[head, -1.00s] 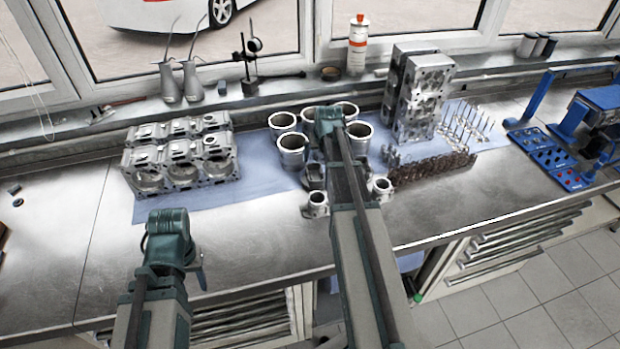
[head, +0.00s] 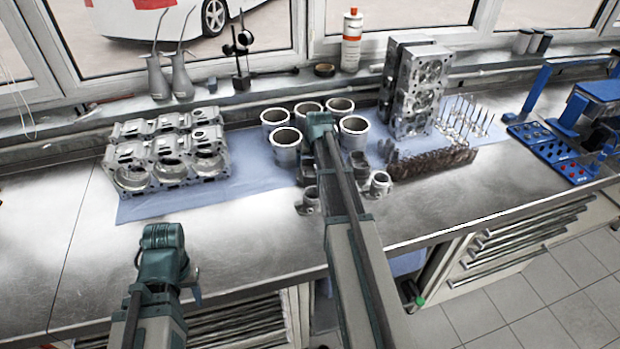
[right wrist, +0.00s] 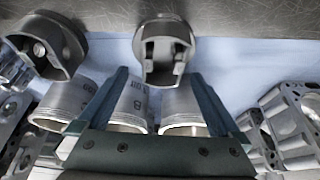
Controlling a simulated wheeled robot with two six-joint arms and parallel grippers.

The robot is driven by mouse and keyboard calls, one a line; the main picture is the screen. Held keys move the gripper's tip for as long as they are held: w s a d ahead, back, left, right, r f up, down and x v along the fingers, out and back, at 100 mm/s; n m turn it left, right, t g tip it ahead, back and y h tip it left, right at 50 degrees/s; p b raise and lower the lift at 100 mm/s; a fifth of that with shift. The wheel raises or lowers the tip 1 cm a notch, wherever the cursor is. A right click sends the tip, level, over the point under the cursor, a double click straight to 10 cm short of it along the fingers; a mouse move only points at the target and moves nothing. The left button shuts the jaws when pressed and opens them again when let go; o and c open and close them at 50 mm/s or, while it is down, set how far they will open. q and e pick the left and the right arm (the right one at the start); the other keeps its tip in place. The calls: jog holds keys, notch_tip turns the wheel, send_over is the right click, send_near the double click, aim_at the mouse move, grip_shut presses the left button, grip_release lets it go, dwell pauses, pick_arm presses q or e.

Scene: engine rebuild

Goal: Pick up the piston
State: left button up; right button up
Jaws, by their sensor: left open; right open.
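Several grey pistons stand on the blue mat in front of the cylinder liners. In the head view, one piston (head: 309,203) is left of my right arm and another piston (head: 379,186) is right of it. My right gripper (right wrist: 160,80) is open and empty in the right wrist view. A piston (right wrist: 164,42) with a hollow, slotted side lies between and just beyond its fingertips; contact cannot be told. Another piston (right wrist: 45,42) is at the upper left. In the head view my right arm hides the gripper's fingers. My left gripper (head: 167,262) is low over the bench front, away from the pistons.
Cylinder liners (head: 286,143) stand close around my right gripper. An engine block (head: 165,160) is to the left. Upright cylinder heads (head: 415,85), a camshaft row (head: 432,164) and standing valves (head: 470,120) are to the right. The bare bench (head: 70,220) at left is clear.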

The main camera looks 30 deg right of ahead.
aim_at(309, 172)
jog(key=b+x, duration=0.1)
jog(key=x, duration=0.1)
jog(key=b+x, duration=0.1)
jog(key=b, duration=0.1)
jog(key=shift+a+f, duration=0.25)
jog(key=shift+f, duration=0.2)
jog(key=shift+w+d+f+b, duration=0.1)
jog(key=shift+w+f+b, duration=0.1)
jog(key=shift+f+b, duration=0.3)
jog(key=shift+r, duration=0.15)
jog(key=shift+c, duration=0.3)
grip_shut()
